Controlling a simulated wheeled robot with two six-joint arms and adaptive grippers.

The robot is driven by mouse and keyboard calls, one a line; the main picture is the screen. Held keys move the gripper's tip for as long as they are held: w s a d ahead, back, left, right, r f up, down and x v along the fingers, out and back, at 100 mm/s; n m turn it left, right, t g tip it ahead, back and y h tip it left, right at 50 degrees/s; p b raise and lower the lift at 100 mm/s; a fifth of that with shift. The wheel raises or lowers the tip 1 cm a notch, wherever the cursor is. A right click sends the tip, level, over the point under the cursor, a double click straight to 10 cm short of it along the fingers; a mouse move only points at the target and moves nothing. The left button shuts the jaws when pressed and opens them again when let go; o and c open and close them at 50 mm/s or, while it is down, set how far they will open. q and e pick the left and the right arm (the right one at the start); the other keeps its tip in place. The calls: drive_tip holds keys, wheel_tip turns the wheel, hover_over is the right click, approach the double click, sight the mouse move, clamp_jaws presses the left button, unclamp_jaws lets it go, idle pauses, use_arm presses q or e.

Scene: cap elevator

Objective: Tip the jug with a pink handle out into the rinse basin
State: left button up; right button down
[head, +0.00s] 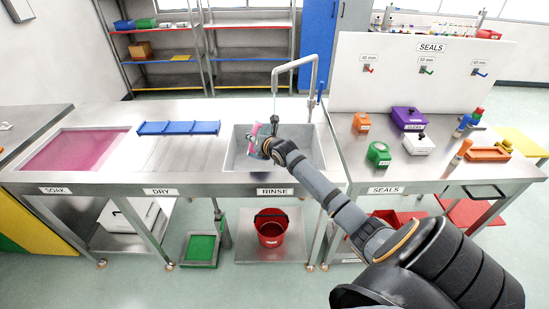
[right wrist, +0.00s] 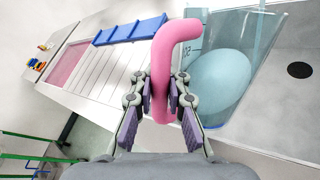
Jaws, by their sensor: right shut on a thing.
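The clear jug (right wrist: 227,70) with a pink handle (right wrist: 172,50) has pale blue liquid or a pale blue surface inside. My right gripper (right wrist: 160,90) is shut on the handle. In the head view the jug (head: 252,141) is small and partly hidden by my right gripper (head: 266,145). The jug looks tilted, but how far is hard to tell. The basin floor with a dark drain (right wrist: 299,70) shows beside the jug in the right wrist view. My left gripper is not in view.
A faucet (head: 313,72) stands behind the basin. A blue rack (head: 178,128) lies on the drying area to the left, beside the pink soak basin (head: 75,150). The seals table (head: 355,170) on the right holds several small boxes. A red bucket (head: 271,228) stands below.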

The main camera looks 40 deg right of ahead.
drive_tip(key=shift+r, duration=0.1)
drive_tip(key=shift+d+r, duration=0.15)
drive_tip(key=shift+r, duration=0.1)
drive_tip(key=shift+f+m, duration=0.1)
drive_tip(key=shift+m, duration=0.2)
drive_tip(key=shift+w, duration=0.1)
drive_tip(key=shift+d+r+g+y, duration=0.1)
drive_tip(key=shift+r+g+y, duration=0.1)
drive_tip(key=shift+g+y, duration=0.15)
idle(0.3)
drive_tip(key=shift+w+d+m+g, duration=0.15)
drive_tip(key=shift+m+g, duration=0.1)
drive_tip(key=shift+m, duration=0.15)
